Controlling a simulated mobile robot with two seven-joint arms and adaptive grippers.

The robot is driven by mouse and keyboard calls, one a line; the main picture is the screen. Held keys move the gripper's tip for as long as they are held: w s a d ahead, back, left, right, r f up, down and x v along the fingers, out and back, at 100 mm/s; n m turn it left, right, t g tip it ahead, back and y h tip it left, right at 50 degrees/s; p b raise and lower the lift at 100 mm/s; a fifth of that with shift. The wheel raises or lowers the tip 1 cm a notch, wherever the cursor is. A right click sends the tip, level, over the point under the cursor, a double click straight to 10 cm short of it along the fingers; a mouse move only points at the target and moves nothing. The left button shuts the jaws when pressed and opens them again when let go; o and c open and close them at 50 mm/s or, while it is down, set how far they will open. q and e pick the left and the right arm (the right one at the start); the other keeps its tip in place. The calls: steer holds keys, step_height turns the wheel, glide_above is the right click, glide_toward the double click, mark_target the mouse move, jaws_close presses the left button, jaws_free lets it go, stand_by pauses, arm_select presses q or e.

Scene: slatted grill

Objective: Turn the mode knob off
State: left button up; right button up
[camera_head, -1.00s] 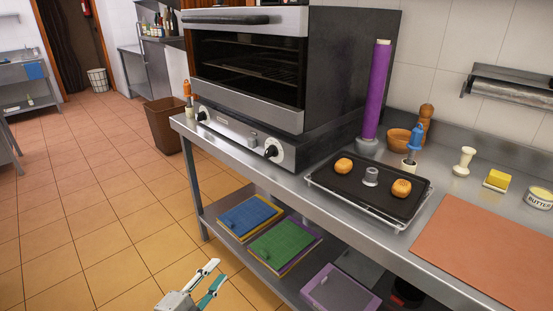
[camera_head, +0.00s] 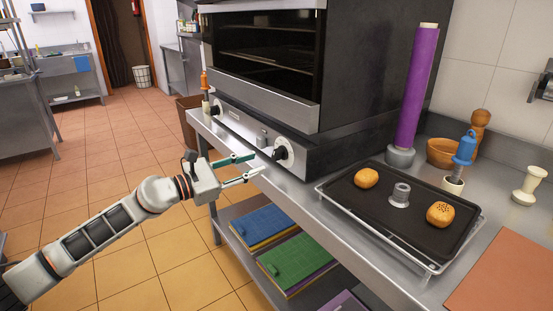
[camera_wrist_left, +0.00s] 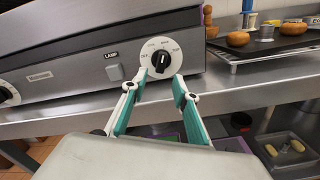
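The mode knob (camera_head: 283,153) is a black knob on a white dial at the right end of the oven's front panel. In the left wrist view the knob (camera_wrist_left: 162,61) stands about upright, with small labels around it that are hard to read. My left gripper (camera_head: 257,164) is open and empty just in front of the panel, to the left of the knob in the head view. In the left wrist view its two fingertips (camera_wrist_left: 160,79) lie to either side of the knob's lower part, seemingly still apart from it. My right gripper is not in view.
A second knob (camera_head: 222,109) sits at the panel's left end, with a lamp button (camera_wrist_left: 115,72) between. A tray (camera_head: 432,265) with buns stands to the right on the steel table (camera_head: 290,190). Cutting boards (camera_head: 297,262) lie on the shelf below.

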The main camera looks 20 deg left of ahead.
mark_target(273, 157)
arm_select(q)
steer(key=x, duration=0.7)
steer(key=shift+s, duration=0.1)
steer(key=shift+c, duration=0.3)
jaws_close()
